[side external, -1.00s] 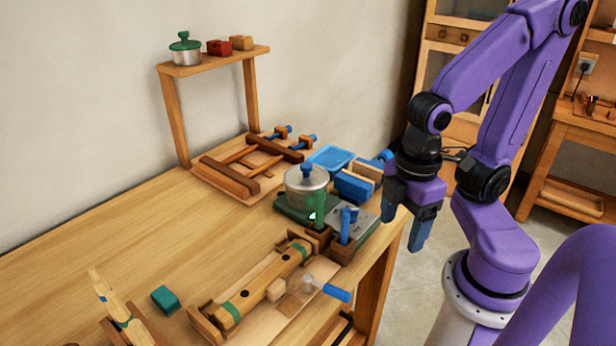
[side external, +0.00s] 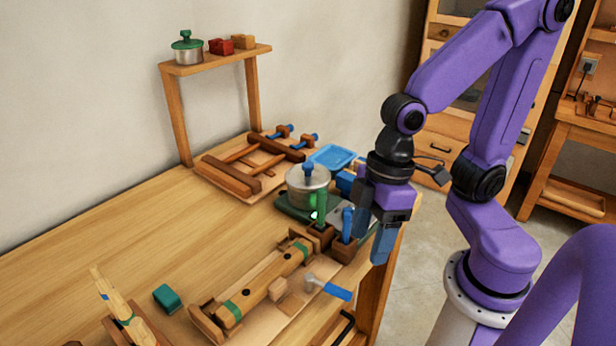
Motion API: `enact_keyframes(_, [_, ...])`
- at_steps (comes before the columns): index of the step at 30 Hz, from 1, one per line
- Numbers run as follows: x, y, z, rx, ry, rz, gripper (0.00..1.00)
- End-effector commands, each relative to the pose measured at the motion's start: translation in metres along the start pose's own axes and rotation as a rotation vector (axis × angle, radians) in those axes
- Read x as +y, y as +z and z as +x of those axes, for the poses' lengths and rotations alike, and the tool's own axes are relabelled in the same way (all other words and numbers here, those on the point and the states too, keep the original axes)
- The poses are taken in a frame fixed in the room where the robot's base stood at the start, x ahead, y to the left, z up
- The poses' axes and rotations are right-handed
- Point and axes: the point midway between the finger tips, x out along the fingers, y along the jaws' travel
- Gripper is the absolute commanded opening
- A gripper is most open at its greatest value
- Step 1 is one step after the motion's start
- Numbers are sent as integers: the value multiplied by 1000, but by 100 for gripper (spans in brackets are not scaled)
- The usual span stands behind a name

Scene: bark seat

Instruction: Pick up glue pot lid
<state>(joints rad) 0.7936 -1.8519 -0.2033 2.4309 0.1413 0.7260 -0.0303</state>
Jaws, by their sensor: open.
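A metal pot (side external: 306,198) stands on a green base near the table's right side. Its lid (side external: 308,177), with a blue knob, sits on top. Another pot (side external: 187,54) with a green lid stands on the raised shelf; I cannot tell from looks alone which one is the glue pot. My gripper (side external: 373,236) points down with blue fingers, open and empty. In the picture it is right of the metal pot and lower than its lid, apart from it, by the table's right edge.
Small wooden holders with upright green and blue handles (side external: 347,226) stand between the pot and my gripper. Behind are a blue tray (side external: 332,157) and a wooden clamp frame (side external: 250,163). A hammer (side external: 331,288) lies in front. The left tabletop is mostly clear.

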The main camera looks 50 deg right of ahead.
Motion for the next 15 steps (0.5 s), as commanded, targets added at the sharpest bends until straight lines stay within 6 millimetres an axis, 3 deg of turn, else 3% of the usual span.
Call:
enact_keyframes(3, [2, -75, 10, 166, -60, 129, 62])
enact_keyframes(8, [25, -174, 18, 407, -80, 330, 62])
enact_keyframes(12, [67, -247, 22, 610, -32, 524, 62])
enact_keyframes(15, [106, -288, 25, 743, 39, 669, 62])
